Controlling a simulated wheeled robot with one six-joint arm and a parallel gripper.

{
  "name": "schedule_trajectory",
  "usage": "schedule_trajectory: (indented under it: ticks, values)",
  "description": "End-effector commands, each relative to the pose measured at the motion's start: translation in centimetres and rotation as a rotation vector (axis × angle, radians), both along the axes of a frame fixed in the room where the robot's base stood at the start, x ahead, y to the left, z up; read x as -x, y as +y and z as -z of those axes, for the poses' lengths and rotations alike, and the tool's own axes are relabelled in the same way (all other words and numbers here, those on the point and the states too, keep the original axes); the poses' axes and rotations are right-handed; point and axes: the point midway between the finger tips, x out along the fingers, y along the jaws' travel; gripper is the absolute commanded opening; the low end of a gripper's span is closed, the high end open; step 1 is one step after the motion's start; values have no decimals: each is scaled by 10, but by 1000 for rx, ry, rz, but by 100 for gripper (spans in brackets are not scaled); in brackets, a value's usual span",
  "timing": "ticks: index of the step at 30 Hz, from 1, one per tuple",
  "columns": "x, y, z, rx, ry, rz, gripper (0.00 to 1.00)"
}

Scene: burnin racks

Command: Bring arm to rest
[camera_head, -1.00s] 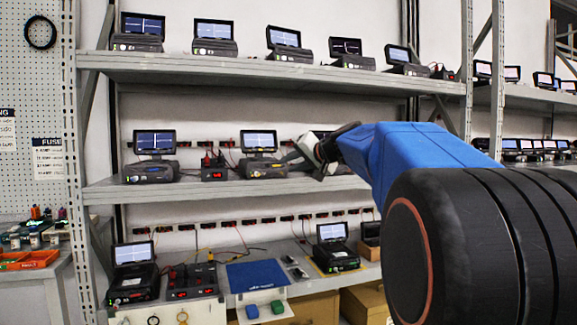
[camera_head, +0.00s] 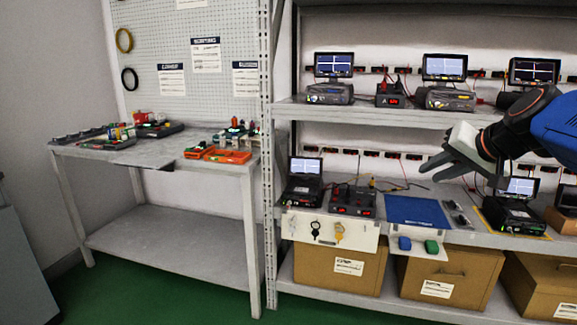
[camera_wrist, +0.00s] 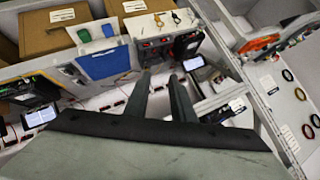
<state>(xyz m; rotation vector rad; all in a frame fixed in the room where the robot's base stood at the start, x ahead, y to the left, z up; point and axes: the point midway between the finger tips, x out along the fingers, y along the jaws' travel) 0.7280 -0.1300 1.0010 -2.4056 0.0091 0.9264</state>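My gripper (camera_head: 430,170) is at the right of the head view, in front of the rack and over its lower bench shelf. The blue and black arm enters from the right edge. In the wrist view, the two dark fingers of my gripper (camera_wrist: 158,76) stand apart with a gap between them and nothing held. The blue mat (camera_head: 417,211) lies on the bench shelf below the gripper in the head view. It also shows at the upper left of the wrist view (camera_wrist: 105,64). Whether the fingers touch anything is not clear; they look free.
The middle shelf (camera_head: 385,115) carries several instruments with screens. A black instrument (camera_head: 303,190) and a control box (camera_head: 352,200) stand on the bench shelf. Cardboard boxes (camera_head: 338,270) sit below. A side table (camera_head: 130,155) with an orange tray (camera_head: 228,156) stands left. Green floor is clear in front.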

Motion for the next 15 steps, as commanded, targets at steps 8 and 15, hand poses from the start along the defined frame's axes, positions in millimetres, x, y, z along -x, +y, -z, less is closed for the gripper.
schedule_trajectory:
  ticks: [8, 15]
  values:
    - [115, 62, 117, 195, 217, -169, 23]
    - [204, 68, 205, 385, 358, -281, 23]
